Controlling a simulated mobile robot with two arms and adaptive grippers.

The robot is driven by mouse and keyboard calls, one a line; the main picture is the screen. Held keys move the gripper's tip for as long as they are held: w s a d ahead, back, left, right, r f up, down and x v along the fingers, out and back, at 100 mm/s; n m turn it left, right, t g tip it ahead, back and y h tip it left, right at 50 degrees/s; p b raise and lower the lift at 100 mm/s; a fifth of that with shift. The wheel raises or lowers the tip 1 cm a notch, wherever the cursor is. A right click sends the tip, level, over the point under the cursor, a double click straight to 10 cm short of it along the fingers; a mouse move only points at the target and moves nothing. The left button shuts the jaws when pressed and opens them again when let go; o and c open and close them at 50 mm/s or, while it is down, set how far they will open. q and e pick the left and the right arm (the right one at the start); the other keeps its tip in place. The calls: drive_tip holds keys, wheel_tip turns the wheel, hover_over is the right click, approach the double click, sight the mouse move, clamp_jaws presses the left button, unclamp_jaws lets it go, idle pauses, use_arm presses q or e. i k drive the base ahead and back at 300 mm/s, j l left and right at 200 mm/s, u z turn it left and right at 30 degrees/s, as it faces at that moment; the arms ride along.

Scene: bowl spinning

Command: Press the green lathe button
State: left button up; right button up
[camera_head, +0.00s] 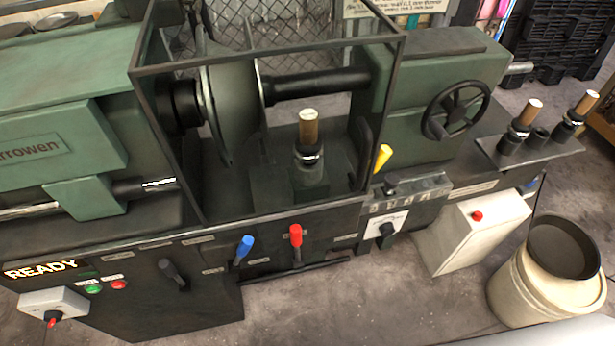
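The green lathe button (93,289) is a small round button on the dark front panel of the lathe at the lower left. A red button (119,285) sits just to its right. A lit display reading "READY" (41,269) is above and to the left of the green button. The green lathe (60,145) fills most of the view, with a round metal disc (232,105) mounted inside its mesh cage. Neither of my grippers is in view.
A grey box with a red-tipped switch (52,303) juts out left of the buttons. A black lever (172,272), a blue lever (243,249) and a red lever (296,240) stick out to the right. A cream barrel (520,290) stands at the lower right.

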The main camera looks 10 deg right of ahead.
sight(94, 290)
drive_tip(key=u, duration=1.75)
